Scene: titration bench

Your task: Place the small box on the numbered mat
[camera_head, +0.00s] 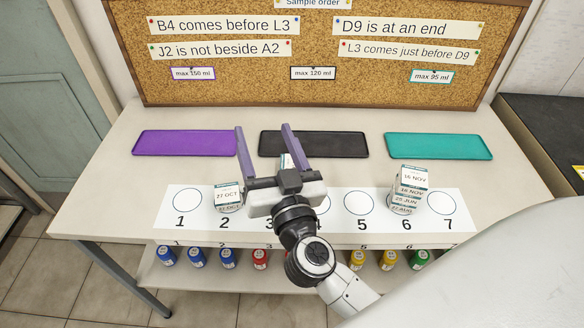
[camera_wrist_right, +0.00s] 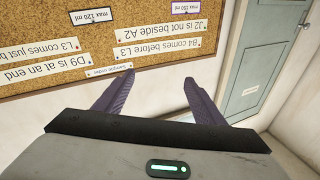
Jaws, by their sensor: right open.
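The white numbered mat (camera_head: 384,227) lies along the table's front. A white box labelled 27 OCT (camera_head: 228,192) stands at number 2. A stack of dated white boxes (camera_head: 412,181), 16 NOV on top, stands at number 6. Another small white box (camera_head: 288,161) shows partly behind my right gripper, near the black tray; I cannot tell what it rests on. My right gripper (camera_head: 263,128) is open above the table and hides the mat around 3 and 4. In the right wrist view its fingers (camera_wrist_right: 158,77) are apart with nothing between them. My left gripper is out of view.
Purple (camera_head: 186,143), black (camera_head: 340,144) and teal (camera_head: 438,147) trays lie behind the mat; the purple and teal ones are empty. A corkboard (camera_head: 318,68) stands at the back. Several coloured-label bottles (camera_head: 228,258) stand on a lower shelf. Circles 1, 5 and 7 look bare.

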